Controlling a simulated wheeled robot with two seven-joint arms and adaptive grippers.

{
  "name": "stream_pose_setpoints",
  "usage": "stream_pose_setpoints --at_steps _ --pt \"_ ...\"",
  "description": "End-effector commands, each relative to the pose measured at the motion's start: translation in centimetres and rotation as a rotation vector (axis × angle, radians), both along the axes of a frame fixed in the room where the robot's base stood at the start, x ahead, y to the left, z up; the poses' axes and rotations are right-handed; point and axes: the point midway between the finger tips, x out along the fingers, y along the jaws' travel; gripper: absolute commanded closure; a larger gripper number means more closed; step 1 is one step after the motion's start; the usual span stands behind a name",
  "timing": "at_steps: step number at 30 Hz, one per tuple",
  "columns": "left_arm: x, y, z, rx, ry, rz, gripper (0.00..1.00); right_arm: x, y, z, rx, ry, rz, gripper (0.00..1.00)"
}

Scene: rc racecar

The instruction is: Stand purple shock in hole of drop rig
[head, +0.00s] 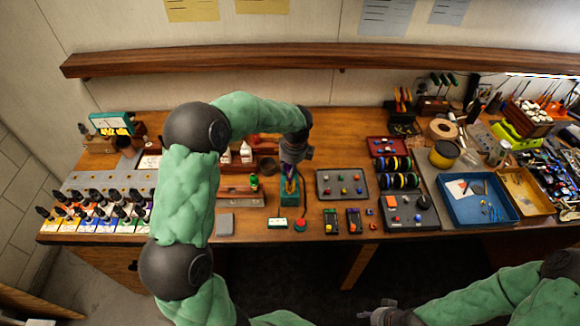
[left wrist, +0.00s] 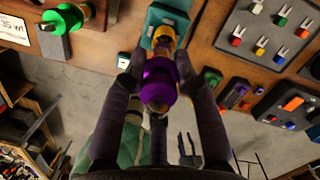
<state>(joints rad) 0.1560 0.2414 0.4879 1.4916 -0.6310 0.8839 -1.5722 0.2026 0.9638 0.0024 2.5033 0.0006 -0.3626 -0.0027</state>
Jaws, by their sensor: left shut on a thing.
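The purple shock (left wrist: 160,80) has a purple body and a yellow-orange end. My left gripper (left wrist: 158,66) is shut on it, with a finger on each side. The teal drop rig (head: 289,198) stands near the front of the bench, directly below my left gripper (head: 291,172) in the head view. In the left wrist view the shock's yellow end overlaps the teal rig (left wrist: 168,14). The hole is hidden, and I cannot tell whether the shock's end is in it. My right gripper (head: 378,313) is low at the bottom of the head view, away from the bench; its jaws are unclear.
A grey tray (head: 343,194) with small coloured parts lies right of the rig. A white box (head: 278,222) and a red button (head: 300,224) sit in front. A green-capped piece (head: 254,183) stands left.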

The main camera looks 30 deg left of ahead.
Motion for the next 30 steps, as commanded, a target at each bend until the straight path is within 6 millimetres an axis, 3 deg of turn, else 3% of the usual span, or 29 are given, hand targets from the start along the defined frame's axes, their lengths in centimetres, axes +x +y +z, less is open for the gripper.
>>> stream_pose_setpoints --at_steps 30 --pt "0.0 0.0 -0.9 0.0 0.001 0.0 1.0 0.0 0.0 -0.2 0.0 0.0 0.0 0.6"
